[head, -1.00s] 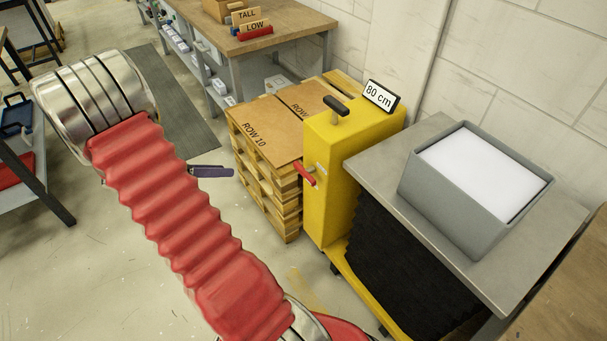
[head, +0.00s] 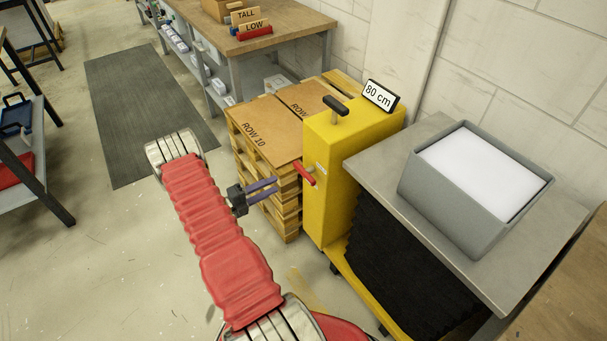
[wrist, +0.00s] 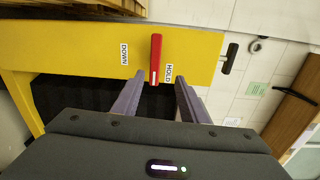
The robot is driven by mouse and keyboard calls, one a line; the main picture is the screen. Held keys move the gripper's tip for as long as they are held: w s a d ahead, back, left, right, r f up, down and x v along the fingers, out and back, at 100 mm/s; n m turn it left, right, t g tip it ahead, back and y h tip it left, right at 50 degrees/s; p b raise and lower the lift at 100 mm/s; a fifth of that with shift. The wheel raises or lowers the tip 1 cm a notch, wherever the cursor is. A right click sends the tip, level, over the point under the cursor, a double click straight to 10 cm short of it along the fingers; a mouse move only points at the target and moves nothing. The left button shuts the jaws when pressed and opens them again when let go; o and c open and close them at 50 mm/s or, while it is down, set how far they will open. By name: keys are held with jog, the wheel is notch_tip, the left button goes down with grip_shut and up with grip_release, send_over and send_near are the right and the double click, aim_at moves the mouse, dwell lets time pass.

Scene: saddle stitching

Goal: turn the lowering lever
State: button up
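The red lowering lever (head: 305,173) sticks out of the side of the yellow lift housing (head: 328,165). In the wrist view the lever (wrist: 156,58) lies between a DOWN label (wrist: 125,54) and a HOLD label (wrist: 169,73), nearer HOLD. My gripper (head: 277,187) is open, its purple fingers pointing at the lever from the left with a small gap in the head view. In the wrist view my gripper (wrist: 160,78) has one finger on each side of the lever's lower end. I cannot tell whether either finger touches it.
A black T-handle (head: 336,105) and an 80 cm sign (head: 379,96) top the housing. A grey bin (head: 440,205) of white sheets stands on the lift table (head: 372,160). Pallets with ROW boxes (head: 262,130) stand close behind my gripper.

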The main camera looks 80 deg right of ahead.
aim_at(301, 175)
jog(key=shift+s+d+f+n, duration=0.2)
jog(key=shift+s+f+n, duration=0.25)
jog(key=shift+f, duration=0.3)
jog(key=x, duration=1.3)
jog(key=shift+s+d+r, duration=0.1)
jog(key=shift+s+d, duration=0.1)
jog(key=shift+d, duration=0.15)
grip_shut()
